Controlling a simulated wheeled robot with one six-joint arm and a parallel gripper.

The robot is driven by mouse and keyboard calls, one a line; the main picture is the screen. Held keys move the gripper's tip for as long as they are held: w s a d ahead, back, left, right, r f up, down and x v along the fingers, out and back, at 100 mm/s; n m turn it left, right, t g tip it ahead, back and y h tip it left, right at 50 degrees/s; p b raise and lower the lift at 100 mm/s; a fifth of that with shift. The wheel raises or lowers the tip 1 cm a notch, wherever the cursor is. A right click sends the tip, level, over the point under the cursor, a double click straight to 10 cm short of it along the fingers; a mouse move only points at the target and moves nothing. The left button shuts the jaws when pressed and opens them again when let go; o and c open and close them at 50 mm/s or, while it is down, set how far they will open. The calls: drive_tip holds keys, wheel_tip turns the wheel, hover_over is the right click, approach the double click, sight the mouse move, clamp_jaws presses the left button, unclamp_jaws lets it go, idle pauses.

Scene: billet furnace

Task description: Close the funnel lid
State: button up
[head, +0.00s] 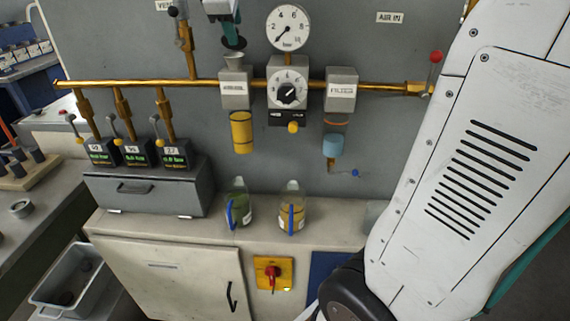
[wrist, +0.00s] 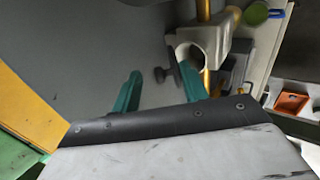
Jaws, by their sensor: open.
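The funnel (head: 233,60) sits on top of the grey left-hand block of the air unit in the head view. In the wrist view its round mouth (wrist: 191,50) is uncovered. The dark lid (wrist: 174,62) appears to stand open beside the mouth, with a small knob (wrist: 160,75) on its side. In the head view the dark lid (head: 234,43) shows just above the funnel. My gripper (head: 231,27) is above it. In the wrist view my gripper's teal fingers (wrist: 160,70) are spread, with the knob between them; contact cannot be told.
A brass pipe (head: 140,83) runs along the grey panel. A pressure gauge (head: 288,28) is right of the funnel. A yellow bowl (head: 241,132) hangs below the block. Two bottles, green (head: 239,206) and amber (head: 291,208), stand on the bench below.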

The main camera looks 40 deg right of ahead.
drive_tip(key=shift+w+d+r+g+y, duration=0.2)
drive_tip(key=shift+w+d+g+y, duration=0.4)
drive_tip(key=shift+g+y, duration=0.3)
drive_tip(key=shift+r, duration=0.4)
drive_tip(key=v, duration=0.6)
drive_tip(key=shift+s+a+r, duration=0.1)
drive_tip(key=shift+a+r, duration=0.05)
drive_tip(key=shift+r, duration=0.25)
drive_tip(key=s+a+f+m+g+y, duration=0.1)
drive_tip(key=s+a+f+m, duration=0.3)
drive_tip(key=s+f, duration=0.8)
drive_tip(key=s+a+f+m+g+y, duration=0.1)
drive_tip(key=s+a+f+m, duration=0.3)
drive_tip(key=s+f, duration=0.8)
drive_tip(key=s+a+y, duration=0.1)
drive_tip(key=s, duration=0.2)
drive_tip(key=shift+f, duration=0.4)
